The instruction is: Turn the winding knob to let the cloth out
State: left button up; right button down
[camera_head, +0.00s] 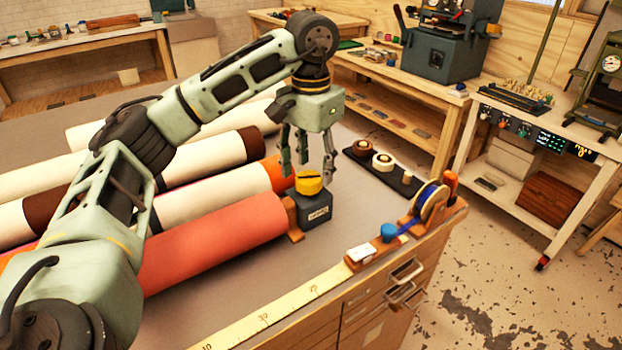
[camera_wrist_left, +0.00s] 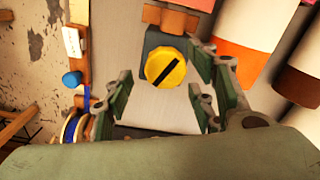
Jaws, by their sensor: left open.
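The winding knob (camera_head: 309,182) is a yellow round cap with a dark slot, on top of a dark grey box (camera_head: 315,211) at the end of the coral roll (camera_head: 215,240). In the left wrist view the knob (camera_wrist_left: 166,67) shows from above, its slot slanting. My left gripper (camera_head: 309,165) points down just above the knob, fingers spread, holding nothing. In the left wrist view its fingers (camera_wrist_left: 158,98) stand apart on either side below the knob, and I see no contact. My right gripper is in neither view.
Several cloth rolls (camera_head: 200,155) lie left of the knob. A blue ribbon reel (camera_head: 430,203), a blue cap (camera_head: 389,232) and a yellow ruler (camera_head: 265,318) line the table's front edge. A dark tray with tape rolls (camera_head: 383,161) lies behind right. Bare tabletop (camera_head: 345,190) separates them.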

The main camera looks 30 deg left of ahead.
aim_at(311, 178)
pick_arm(q)
notch_tip(311, 178, down, 3)
jog(key=shift+w+a+f, duration=0.1)
jog(key=shift+w+f, duration=0.05)
jog(key=shift+c, duration=0.4)
jog(key=c, duration=1)
